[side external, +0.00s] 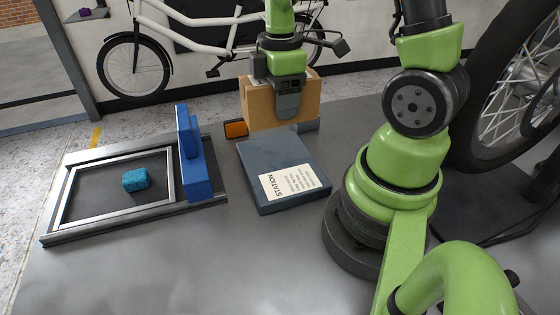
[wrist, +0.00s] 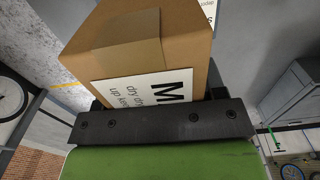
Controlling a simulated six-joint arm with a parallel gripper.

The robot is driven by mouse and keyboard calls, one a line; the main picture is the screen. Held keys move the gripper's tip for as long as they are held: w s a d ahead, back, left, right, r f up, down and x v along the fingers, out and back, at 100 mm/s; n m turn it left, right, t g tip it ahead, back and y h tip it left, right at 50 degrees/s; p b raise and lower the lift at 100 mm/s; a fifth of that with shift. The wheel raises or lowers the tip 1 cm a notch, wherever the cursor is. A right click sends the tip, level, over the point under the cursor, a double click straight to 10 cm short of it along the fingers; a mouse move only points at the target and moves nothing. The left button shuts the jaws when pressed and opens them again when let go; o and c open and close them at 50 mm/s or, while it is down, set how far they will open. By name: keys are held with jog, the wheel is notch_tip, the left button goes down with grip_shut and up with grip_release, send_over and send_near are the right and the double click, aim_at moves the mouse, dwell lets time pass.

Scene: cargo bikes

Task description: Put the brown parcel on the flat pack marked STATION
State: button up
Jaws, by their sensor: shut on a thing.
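The brown parcel (side external: 258,105) is a cardboard box at the far edge of the bench. My gripper (side external: 289,104) is shut on it from above, with a finger against its near face. The wrist view shows the parcel (wrist: 115,30) close up, upright, with tape and a white printed label partly hidden by the gripper (wrist: 160,118). The flat pack marked STATION (side external: 262,158) is a dark slab with a white label, lying just in front of the parcel. I cannot tell whether the parcel is lifted or overlaps its far edge.
A low dark thing with an orange end (side external: 236,129) shows by the parcel's foot. Left lies a metal frame (side external: 105,155) with a teal block (side external: 136,179) inside and an upright blue piece (side external: 195,160) at its right side. A white bike (side external: 190,30) stands behind; the near bench is clear.

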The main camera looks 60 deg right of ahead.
send_near(280, 162)
jog(key=shift+f, duration=2.75)
jog(key=shift+f, duration=0.1)
jog(key=o, duration=1.5)
jog(key=shift+o, duration=0.2)
